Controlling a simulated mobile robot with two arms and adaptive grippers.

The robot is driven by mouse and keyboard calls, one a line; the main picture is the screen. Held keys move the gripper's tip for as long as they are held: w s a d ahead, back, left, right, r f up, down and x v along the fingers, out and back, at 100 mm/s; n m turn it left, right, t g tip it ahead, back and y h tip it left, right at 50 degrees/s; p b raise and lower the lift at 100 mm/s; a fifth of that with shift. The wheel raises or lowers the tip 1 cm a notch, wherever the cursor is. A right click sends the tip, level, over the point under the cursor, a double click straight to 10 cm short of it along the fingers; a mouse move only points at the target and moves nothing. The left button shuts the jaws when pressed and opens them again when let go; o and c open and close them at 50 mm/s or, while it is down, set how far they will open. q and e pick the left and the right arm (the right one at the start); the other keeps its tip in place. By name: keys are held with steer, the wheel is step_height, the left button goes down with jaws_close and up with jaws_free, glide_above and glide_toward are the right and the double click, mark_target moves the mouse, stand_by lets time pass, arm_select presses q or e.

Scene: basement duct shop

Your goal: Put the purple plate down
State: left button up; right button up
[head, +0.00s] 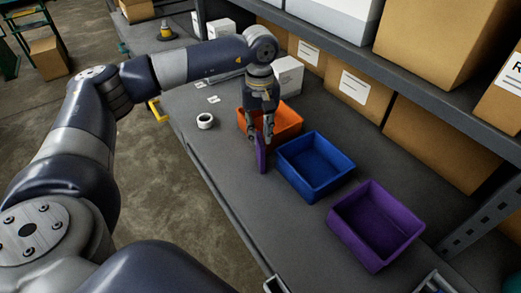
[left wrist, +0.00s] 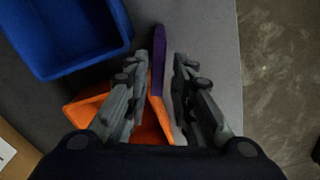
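The purple plate (head: 261,158) stands on edge, upright, on the grey shelf surface (head: 222,150), in front of the orange bin and left of the blue bin. It also shows edge-on in the left wrist view (left wrist: 158,46). My left gripper (head: 262,138) points down over it. In the left wrist view the fingers (left wrist: 159,68) are apart, one on each side of the plate, with a gap visible on both sides. The plate's lower edge looks close to the surface; exact contact is hard to tell. My right gripper is not in view.
An orange bin (head: 287,119), a blue bin (head: 315,165) and a purple bin (head: 376,225) stand in a row. A white roll (head: 205,121) lies at the left. Cardboard boxes (head: 430,130) stand behind, under an upper shelf. The front strip of surface is clear.

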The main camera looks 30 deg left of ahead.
mark_target(260, 139)
arm_select(q)
step_height(260, 139, down, 5)
steer(key=p, duration=0.2)
steer(key=shift+d+f+p, duration=0.1)
steer(key=shift+f+p, duration=0.05)
steer(key=shift+p, duration=0.25)
steer(key=shift+w+f, duration=0.1)
steer(key=shift+f, duration=0.15)
jaws_close()
